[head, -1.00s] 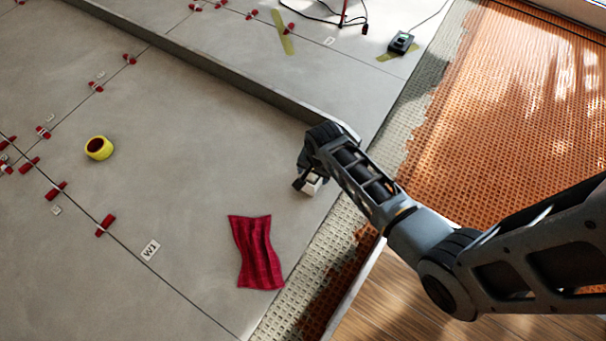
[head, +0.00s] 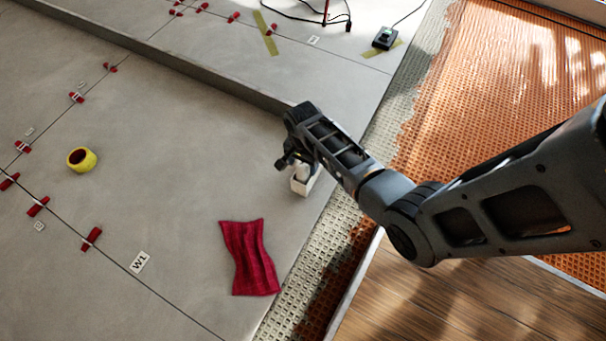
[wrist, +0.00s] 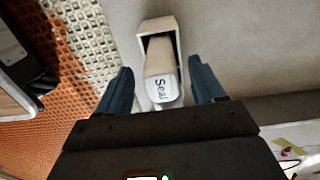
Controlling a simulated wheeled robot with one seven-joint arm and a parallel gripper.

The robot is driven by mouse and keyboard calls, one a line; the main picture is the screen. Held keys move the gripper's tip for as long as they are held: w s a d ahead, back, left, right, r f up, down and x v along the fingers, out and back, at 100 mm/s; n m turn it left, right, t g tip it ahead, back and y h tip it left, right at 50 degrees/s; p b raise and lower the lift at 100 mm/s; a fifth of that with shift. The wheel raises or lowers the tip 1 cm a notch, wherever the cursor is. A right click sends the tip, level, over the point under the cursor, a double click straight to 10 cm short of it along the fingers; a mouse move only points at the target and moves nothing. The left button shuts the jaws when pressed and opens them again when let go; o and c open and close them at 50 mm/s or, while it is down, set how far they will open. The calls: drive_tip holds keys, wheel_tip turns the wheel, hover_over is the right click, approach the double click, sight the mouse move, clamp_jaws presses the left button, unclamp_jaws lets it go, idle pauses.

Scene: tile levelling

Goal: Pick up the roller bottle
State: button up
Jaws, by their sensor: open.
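The roller bottle (wrist: 163,70) is pale, with a white end lettered "Sea" in the wrist view. It sits in a small white open box (wrist: 160,24), its lettered end towards my gripper. In the head view the box (head: 305,186) stands on the grey tile near its right edge, and the bottle is partly hidden by my arm. My gripper (wrist: 160,78) is open, with one blue-grey finger on each side of the bottle's lettered end. Gaps show between the fingers and the bottle. In the head view my gripper (head: 290,161) is just above the box.
A red cloth (head: 249,257) lies on the tile below the box. A yellow tape roll (head: 82,159) is at the left. Red levelling clips (head: 92,238) line the joints. A raised tile edge (head: 200,70) runs behind. Orange matting (head: 480,100) is at the right.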

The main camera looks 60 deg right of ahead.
wheel_tip(320, 180, down, 4)
drive_tip(key=shift+d+r+b, duration=0.1)
drive_tip(key=shift+d+b, duration=0.05)
drive_tip(key=shift+b, duration=0.8)
drive_tip(key=shift+r, duration=0.1)
drive_tip(key=c, duration=1)
drive_tip(key=shift+w, duration=0.1)
